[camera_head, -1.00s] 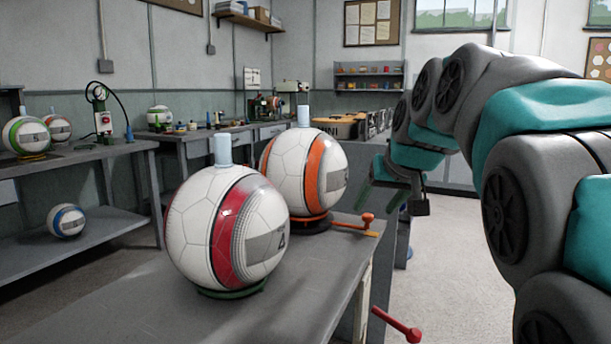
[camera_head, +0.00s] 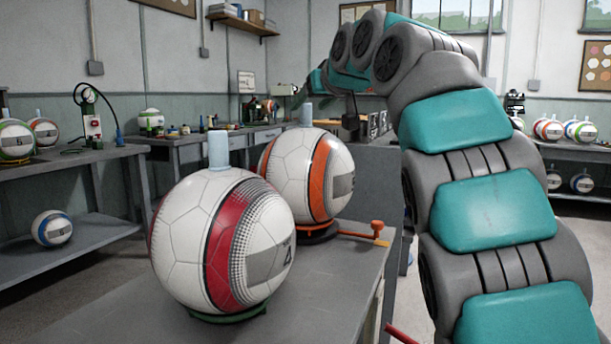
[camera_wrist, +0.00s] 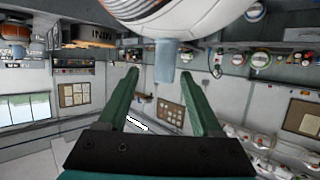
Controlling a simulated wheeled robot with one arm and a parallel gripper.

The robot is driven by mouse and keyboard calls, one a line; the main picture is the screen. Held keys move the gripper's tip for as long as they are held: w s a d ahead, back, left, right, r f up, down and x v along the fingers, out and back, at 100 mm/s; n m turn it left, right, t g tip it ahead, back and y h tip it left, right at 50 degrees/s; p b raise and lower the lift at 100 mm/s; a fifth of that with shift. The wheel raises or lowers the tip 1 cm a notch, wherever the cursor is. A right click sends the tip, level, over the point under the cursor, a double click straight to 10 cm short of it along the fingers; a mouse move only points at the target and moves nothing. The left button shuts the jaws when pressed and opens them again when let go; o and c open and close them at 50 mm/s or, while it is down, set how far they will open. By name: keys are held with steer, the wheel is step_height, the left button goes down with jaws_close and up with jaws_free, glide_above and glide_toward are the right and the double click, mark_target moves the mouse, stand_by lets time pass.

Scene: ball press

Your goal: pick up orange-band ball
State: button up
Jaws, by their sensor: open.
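The orange-band ball (camera_head: 318,180) is white with an orange stripe and sits on a dark ring stand, partly behind the red-band ball (camera_head: 222,240). A pale blue peg (camera_head: 305,113) stands up from its top. In the wrist view a white ball (camera_wrist: 185,18) fills the top edge, with its pale peg (camera_wrist: 164,62) hanging in the picture between the fingers' tips; I cannot tell its band surely. My gripper (camera_wrist: 159,75) is open, its two green fingers apart with nothing held. In the head view the arm arches above and behind the balls, and the fingertips are hard to make out.
Both balls stand on a grey bench (camera_head: 330,285). An orange-knobbed lever (camera_head: 377,232) juts out beside the orange-band ball, near the bench's right edge. Side benches with more balls (camera_head: 52,228) line the left wall. A shelf with balls (camera_head: 565,132) stands at right.

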steer(key=shift+f+p+x, duration=0.1)
steer(key=shift+p+x, duration=0.2)
steer(key=shift+x, duration=1)
steer(key=shift+f+p+x, duration=0.15)
steer(key=shift+p+x, duration=0.1)
steer(key=shift+x, duration=1.1)
steer(key=shift+s+a, duration=0.15)
steer(key=shift+s, duration=0.05)
jaws_close()
